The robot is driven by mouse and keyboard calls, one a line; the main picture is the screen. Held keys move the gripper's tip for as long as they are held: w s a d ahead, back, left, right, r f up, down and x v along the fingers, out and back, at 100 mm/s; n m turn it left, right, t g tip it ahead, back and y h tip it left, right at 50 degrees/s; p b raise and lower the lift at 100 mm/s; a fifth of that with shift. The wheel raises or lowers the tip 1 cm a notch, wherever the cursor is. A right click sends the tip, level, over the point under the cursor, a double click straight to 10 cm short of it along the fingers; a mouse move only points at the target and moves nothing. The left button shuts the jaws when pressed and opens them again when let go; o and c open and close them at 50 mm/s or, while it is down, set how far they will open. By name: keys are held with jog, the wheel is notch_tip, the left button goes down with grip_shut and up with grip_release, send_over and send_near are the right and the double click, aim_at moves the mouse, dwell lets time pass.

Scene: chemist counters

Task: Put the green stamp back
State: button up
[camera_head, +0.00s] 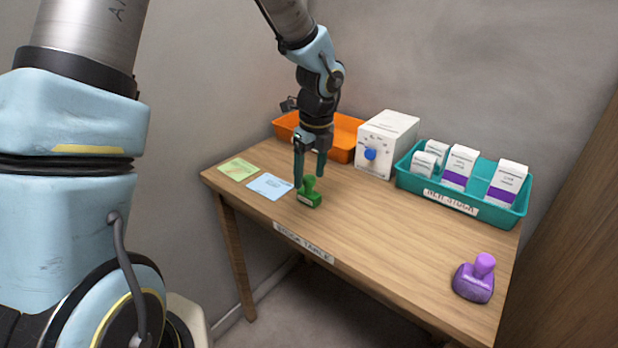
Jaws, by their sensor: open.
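The green stamp (309,194) stands upright on the wooden table, just right of the blue paper card (269,187). A green paper card (238,169) lies farther left near the table's left edge. My gripper (309,179) points down, directly above or around the stamp's handle, with its fingers apart. I cannot tell whether the fingers touch the handle. A purple stamp (475,278) stands at the table's right front.
An orange tray (345,155) lies at the back left behind my gripper. A white box with a blue knob (386,146) stands beside it. A teal tray (462,207) holds several white boxes at the back right. The table's middle front (385,243) is clear.

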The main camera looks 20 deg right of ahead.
aim_at(314, 180)
notch_tip(314, 180, up, 10)
jog(key=s+r, duration=0.1)
jog(key=s+a+f+n, duration=0.1)
jog(key=a+f+n, duration=0.2)
jog(key=a+n, duration=1.2)
jog(key=s+a+f+n, duration=0.1)
jog(key=a+f+n, duration=0.1)
jog(key=a+n, duration=1.3)
jog(key=shift+s+a+f+n+h, duration=0.15)
jog(key=shift+s+f+n+h, duration=0.25)
jog(key=shift+c, duration=0.2)
